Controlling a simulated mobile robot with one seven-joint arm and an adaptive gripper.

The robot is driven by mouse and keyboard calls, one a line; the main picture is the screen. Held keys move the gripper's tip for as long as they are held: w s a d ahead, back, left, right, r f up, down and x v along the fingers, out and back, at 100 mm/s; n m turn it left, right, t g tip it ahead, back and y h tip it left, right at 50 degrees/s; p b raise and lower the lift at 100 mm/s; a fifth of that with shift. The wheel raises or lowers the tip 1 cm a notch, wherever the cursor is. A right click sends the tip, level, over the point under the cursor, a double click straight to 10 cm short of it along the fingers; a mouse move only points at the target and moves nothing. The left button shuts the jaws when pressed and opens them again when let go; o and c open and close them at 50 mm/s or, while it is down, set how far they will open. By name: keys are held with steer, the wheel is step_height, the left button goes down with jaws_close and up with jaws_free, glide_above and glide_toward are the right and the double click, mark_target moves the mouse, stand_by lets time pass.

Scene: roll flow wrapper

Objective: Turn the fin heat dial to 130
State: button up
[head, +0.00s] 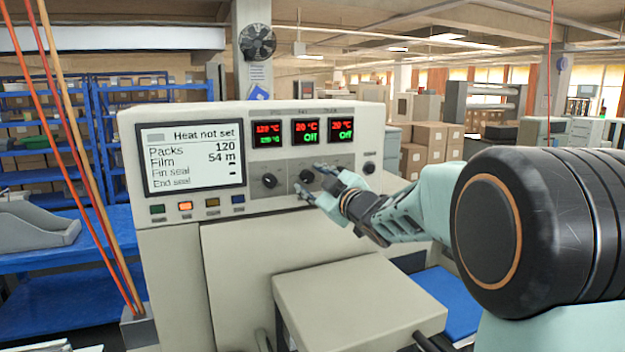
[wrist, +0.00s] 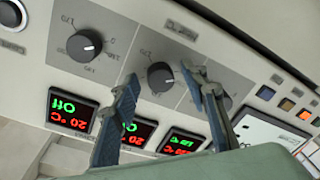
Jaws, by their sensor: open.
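The machine panel has a row of three dark dials under three small displays. The labels above the displays are too small to read surely, so I cannot tell by name which is the fin heat dial. The middle dial (head: 306,175) also shows in the wrist view (wrist: 160,77), under a display (head: 306,131) reading 20 °C and Off. My gripper (head: 311,179) is open in front of the middle dial. In the wrist view its fingertips (wrist: 160,75) are on either side of that dial; contact is unclear. The left dial (head: 269,180) is clear in the head view.
The left display (head: 268,133) shows 120 °C; the right display (head: 341,131) shows 20 °C and Off. The right dial (wrist: 84,45) is clear in the wrist view. A screen (head: 193,158) reads "Heat not set". Several coloured buttons (head: 186,206) sit below. A box-shaped cover (head: 358,300) juts out.

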jaws_close()
steer(key=shift+m, duration=0.4)
steer(key=m, duration=0.4)
steer(key=shift+m, duration=0.3)
steer(key=m+t, duration=0.1)
steer(key=m, duration=0.4)
steer(key=shift+a+f+m, duration=0.1)
steer(key=shift+m, duration=0.3)
steer(key=m, duration=0.5)
steer(key=shift+s+a+m+h+p, duration=0.1)
steer(key=shift+m+h+p, duration=0.2)
steer(key=shift+m+h, duration=0.1)
steer(key=m, duration=0.4)
steer(key=shift+m, duration=0.6)
